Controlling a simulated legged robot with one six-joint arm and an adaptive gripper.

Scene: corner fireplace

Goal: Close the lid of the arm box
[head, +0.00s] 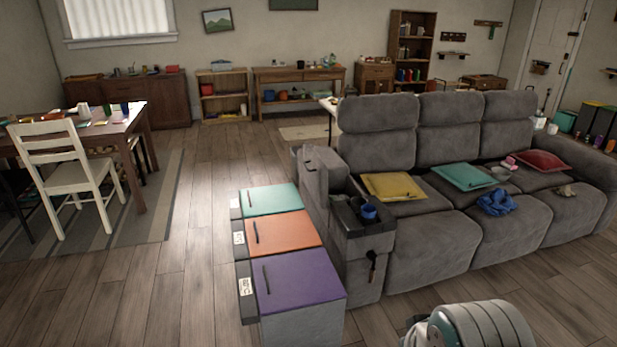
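The arm box (372,246) is built into the grey sofa's left arm. Its top shows a dark open recess (346,208). A grey padded lid (322,165) appears raised at the rear of the recess, tilted up and apart from the front rim. A blue cup (369,212) sits in the front part of the arm top. The inside of the recess is too dark to make out. My gripper is not in view; only a rounded grey-white part, likely of my arm, shows at the bottom right.
Bins with purple (297,280), orange (283,232) and teal (271,199) lids stand along the arm's left side. Cushions and a blue cloth (496,203) lie on the sofa (432,240). Wooden floor (190,270) is clear left of the bins and before the sofa.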

